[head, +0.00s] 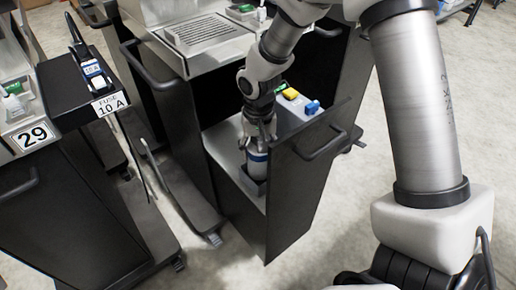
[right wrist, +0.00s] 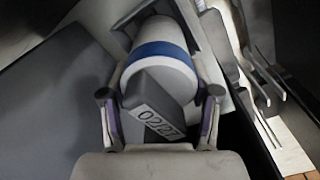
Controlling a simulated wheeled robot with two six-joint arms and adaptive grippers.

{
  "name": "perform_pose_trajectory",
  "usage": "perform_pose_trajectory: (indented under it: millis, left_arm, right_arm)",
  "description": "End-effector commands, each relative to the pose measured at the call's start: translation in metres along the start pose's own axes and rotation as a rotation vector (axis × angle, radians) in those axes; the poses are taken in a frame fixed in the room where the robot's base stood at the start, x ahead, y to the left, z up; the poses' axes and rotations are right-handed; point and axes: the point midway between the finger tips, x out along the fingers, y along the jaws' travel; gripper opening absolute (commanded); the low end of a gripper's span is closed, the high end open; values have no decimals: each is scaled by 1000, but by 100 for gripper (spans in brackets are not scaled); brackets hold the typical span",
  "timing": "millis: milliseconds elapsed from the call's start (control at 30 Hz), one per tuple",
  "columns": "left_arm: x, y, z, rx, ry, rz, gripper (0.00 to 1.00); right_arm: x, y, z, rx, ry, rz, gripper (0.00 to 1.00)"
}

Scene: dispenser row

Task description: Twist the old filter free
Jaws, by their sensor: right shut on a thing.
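The filter (head: 257,163) is a white cylinder with a blue band, standing in a well of the pulled-out drawer (head: 222,148). My right gripper (head: 258,140) reaches down onto its top from above. In the right wrist view the filter (right wrist: 162,52) lies between the two fingers (right wrist: 160,112), one on each side, and they are shut on it. A dark grey grip with a date label (right wrist: 158,122), partly legible as "02/2", shows on its top end. The filter's lower end is hidden in the well. My left gripper is not in view.
A yellow block (head: 290,93) and a blue block (head: 312,107) sit on the drawer's right side. The drawer's tall black front with a handle (head: 318,143) stands close beside my gripper.

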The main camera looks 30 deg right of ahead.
Motion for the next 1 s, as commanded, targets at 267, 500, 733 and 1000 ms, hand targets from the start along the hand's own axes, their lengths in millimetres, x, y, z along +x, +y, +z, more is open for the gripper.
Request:
perform_pose_trajectory:
  millis: [267, 500, 733, 1000]
  left_arm:
    - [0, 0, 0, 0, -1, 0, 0]
    - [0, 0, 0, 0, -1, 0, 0]
    - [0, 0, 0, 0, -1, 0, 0]
    - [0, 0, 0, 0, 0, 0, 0]
  right_arm:
    - [0, 0, 0, 85, 1, -2, 16]
    - [1, 0, 0, 83, 0, -1, 90]
    - [0, 0, 0, 82, 0, 0, 90]
    - [-40, -1, -2, 82, 6, -3, 90]
